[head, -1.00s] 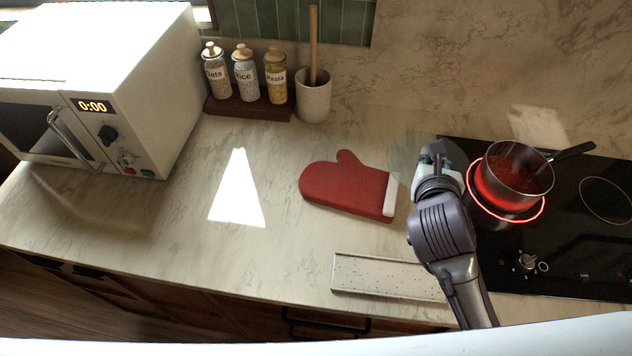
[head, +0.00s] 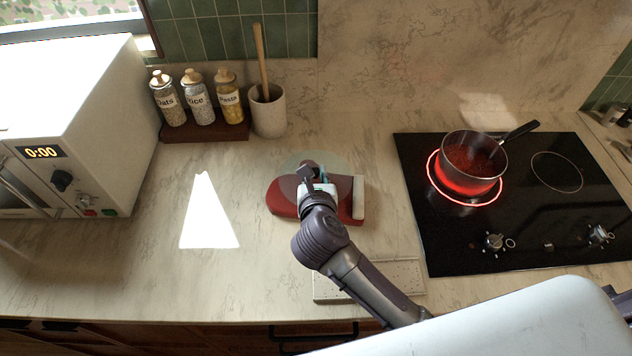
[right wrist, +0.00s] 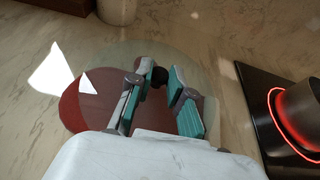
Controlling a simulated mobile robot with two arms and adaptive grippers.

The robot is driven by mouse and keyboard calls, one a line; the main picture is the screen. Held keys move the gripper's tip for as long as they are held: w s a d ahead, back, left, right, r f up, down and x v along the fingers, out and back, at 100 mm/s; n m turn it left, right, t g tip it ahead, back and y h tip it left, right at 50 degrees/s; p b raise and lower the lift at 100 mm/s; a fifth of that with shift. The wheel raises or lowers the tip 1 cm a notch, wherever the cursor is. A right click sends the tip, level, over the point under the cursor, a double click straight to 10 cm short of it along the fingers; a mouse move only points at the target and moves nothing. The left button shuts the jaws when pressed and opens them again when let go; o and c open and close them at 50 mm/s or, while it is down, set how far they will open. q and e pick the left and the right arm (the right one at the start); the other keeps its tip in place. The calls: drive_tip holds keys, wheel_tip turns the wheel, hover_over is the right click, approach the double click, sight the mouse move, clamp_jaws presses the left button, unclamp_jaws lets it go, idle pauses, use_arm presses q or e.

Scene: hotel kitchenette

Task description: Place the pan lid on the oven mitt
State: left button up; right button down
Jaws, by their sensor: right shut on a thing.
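The oven mitt (head: 282,205) is red with a white cuff and lies flat on the counter. It also shows in the right wrist view (right wrist: 88,108). The pan lid (head: 293,163) is a clear glass disc with a dark knob, and it shows as a faint circle in the right wrist view (right wrist: 112,62). My right gripper (head: 315,180) is shut on the lid's knob. The lid overlaps the mitt in both views; I cannot tell whether it touches it. My arm hides part of the mitt. My left gripper is not in view.
A pan with red food (head: 472,165) stands on a glowing burner of the black cooktop (head: 430,240) to the right. A pale speckled board (head: 400,277) lies in front of the mitt. Jars, a utensil crock (head: 268,115) and a microwave (head: 85,120) are behind and left.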

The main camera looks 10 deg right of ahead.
wheel_tip(320, 180, down, 3)
drive_tip(key=shift+f, duration=0.25)
drive_tip(key=shift+f, duration=0.1)
drive_tip(key=c, duration=1.1)
unclamp_jaws()
drive_tip(key=shift+o, duration=0.2)
